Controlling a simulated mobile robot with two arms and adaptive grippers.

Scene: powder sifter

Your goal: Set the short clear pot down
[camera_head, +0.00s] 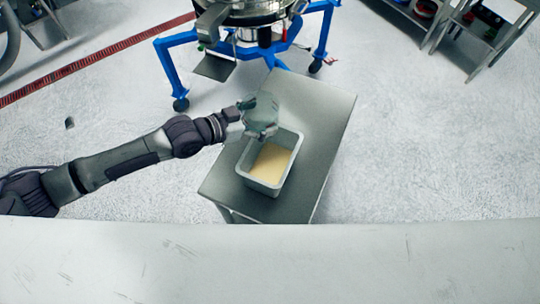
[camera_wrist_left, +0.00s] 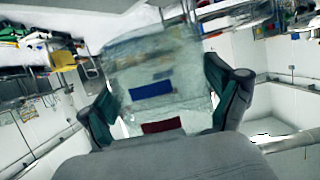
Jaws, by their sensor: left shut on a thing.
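The short clear pot (camera_head: 261,117) is a see-through vessel, held above the far left part of the metal table (camera_head: 325,130). My left gripper (camera_head: 246,104) is shut on it from the left. In the left wrist view the pot (camera_wrist_left: 160,75) fills the space between the two dark fingers (camera_wrist_left: 165,108). A blue patch and a dark red patch show on or through the clear wall. I cannot tell whether the pot holds anything. My right gripper is not in view.
A grey bin (camera_head: 294,150) with pale yellow powder (camera_head: 270,163) stands on the table, just in front of the pot. The table's right side and far end are bare. A sifter on a blue frame (camera_head: 170,70) stands behind the table. Shelves (camera_head: 480,40) stand at the back right.

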